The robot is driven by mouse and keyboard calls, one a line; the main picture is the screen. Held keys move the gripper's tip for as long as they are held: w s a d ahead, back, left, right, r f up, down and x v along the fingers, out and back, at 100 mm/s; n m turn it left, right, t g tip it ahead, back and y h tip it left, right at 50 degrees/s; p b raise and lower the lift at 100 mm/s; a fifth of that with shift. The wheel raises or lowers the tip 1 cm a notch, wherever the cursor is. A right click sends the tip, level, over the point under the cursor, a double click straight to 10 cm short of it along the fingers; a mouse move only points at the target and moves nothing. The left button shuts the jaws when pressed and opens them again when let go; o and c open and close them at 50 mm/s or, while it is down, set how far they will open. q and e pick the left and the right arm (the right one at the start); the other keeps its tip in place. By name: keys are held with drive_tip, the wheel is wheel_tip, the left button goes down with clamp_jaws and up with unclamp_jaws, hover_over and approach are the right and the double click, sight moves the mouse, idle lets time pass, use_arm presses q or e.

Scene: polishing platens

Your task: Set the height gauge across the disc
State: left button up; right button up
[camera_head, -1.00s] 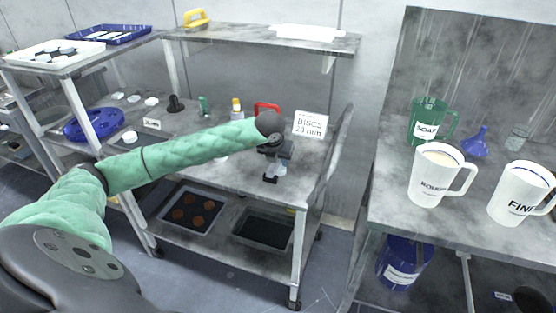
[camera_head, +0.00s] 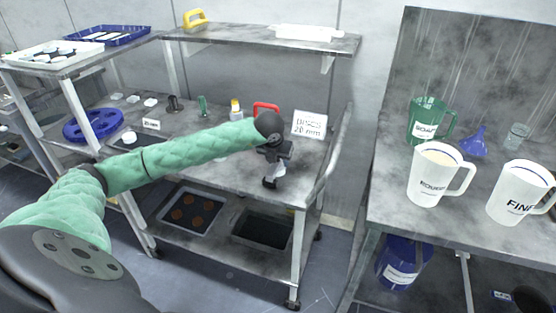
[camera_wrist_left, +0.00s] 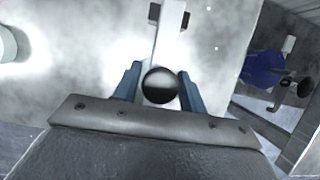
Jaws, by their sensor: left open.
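My left gripper (camera_head: 271,184) points down over the right part of the middle bench, its jaws apart. In the left wrist view its two blue fingers (camera_wrist_left: 158,85) stand either side of a dark round knob (camera_wrist_left: 159,86), with no clear sign of contact. A pale bar-shaped piece (camera_wrist_left: 171,30) runs away from the knob. It looks like the height gauge, though I cannot be sure. In the head view the gripper mostly hides it. A blue disc with round holes (camera_head: 92,125) lies at the bench's left. I cannot tell which disc is meant. My right gripper is not in view.
A sign reading DISCS 20 mm (camera_head: 309,125) and a red handle (camera_head: 265,108) stand behind my gripper. A white-capped bottle (camera_wrist_left: 10,45) may be at the wrist view's left edge. White jugs (camera_head: 436,175) and a green jug (camera_head: 428,121) occupy the right table. Bare bench lies around the gripper.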

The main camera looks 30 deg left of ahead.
sight(275, 167)
use_arm(q)
drive_tip(key=b+v, duration=0.1)
drive_tip(key=v, duration=0.6)
drive_tip(key=shift+s, duration=0.15)
drive_tip(key=shift+r, duration=0.25)
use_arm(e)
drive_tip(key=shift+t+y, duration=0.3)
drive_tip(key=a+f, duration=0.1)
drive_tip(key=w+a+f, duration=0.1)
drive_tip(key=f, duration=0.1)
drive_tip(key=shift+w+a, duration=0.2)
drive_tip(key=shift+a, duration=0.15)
